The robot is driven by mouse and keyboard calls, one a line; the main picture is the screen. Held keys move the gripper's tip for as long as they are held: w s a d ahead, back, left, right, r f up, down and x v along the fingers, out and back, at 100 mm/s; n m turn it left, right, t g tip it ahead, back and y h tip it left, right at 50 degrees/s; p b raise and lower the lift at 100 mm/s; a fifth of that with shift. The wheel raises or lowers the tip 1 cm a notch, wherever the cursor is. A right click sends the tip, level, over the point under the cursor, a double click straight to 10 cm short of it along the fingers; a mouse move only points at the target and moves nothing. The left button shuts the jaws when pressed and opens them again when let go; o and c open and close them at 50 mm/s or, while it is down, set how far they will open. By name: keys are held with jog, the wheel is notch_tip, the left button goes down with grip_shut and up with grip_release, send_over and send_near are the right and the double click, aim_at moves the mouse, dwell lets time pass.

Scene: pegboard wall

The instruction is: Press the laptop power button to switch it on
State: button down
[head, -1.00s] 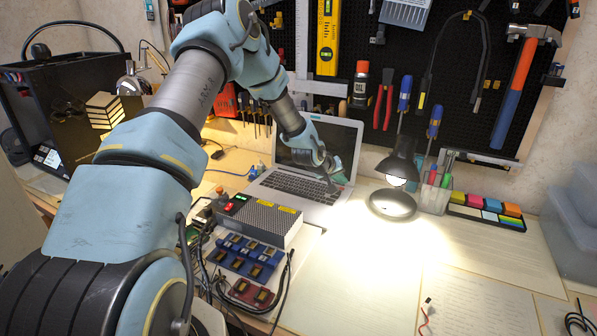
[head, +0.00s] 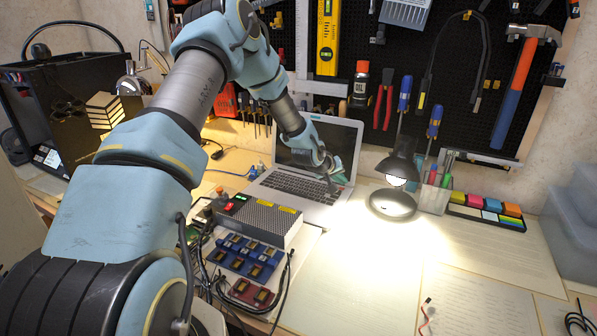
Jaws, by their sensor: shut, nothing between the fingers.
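The silver laptop (head: 318,208) stands open on the desk below the pegboard, its dark screen (head: 338,150) facing me. My arm reaches over it from the left, and my gripper (head: 331,188) is shut and empty over the right side of the keyboard, near the hinge. The fingertips point down, at or just above the laptop's surface; I cannot tell whether they touch. The power button is too small to make out and may be hidden by the gripper.
A lit black desk lamp (head: 400,160) stands right of the laptop, with a pen cup (head: 435,196) beside it. A grey power supply box (head: 258,222) and circuit boards sit in front left. Papers cover the desk's right side. Tools hang on the pegboard behind.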

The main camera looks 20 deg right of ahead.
jog(key=shift+f, duration=0.15)
jog(key=shift+f+b, duration=0.3)
jog(key=shift+b, duration=0.05)
jog(key=shift+f, duration=0.2)
dwell(0.3)
jog(key=shift+r, duration=0.7)
notch_tip(320, 180, up, 6)
jog(key=p, duration=0.3)
jog(key=shift+p, duration=0.3)
